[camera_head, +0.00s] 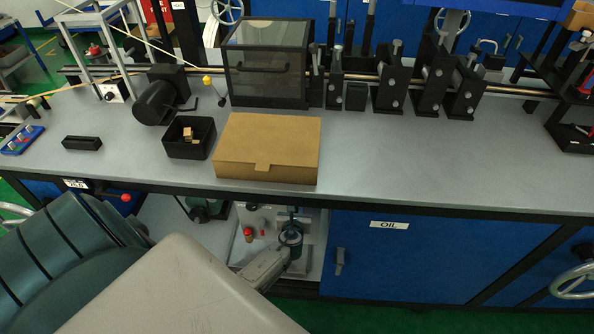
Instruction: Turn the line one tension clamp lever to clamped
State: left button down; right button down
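I cannot tell for sure which part is the line one tension clamp lever. A lever with a yellow knob (207,80) stands on the bench left of the dark clear-sided box. A lever with a red knob (126,197) is under the bench's front edge at the left. My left arm comes in from the lower left, and its large pale link hides much of the lower shelf. A grey end part, seemingly my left gripper (268,266), is near the dark upright fitting (291,238) under the bench. Its fingers are not clear. My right gripper is out of view.
On the grey bench (420,150) are a cardboard box (267,148), a black bin (189,138) with small blocks, and a dark clear-sided box (267,62). Several black blocks line a shaft at the back. A blue cabinet marked OIL (430,265) is below.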

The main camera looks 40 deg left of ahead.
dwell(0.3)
pick_arm(q)
jog(key=c, duration=1.4)
grip_release()
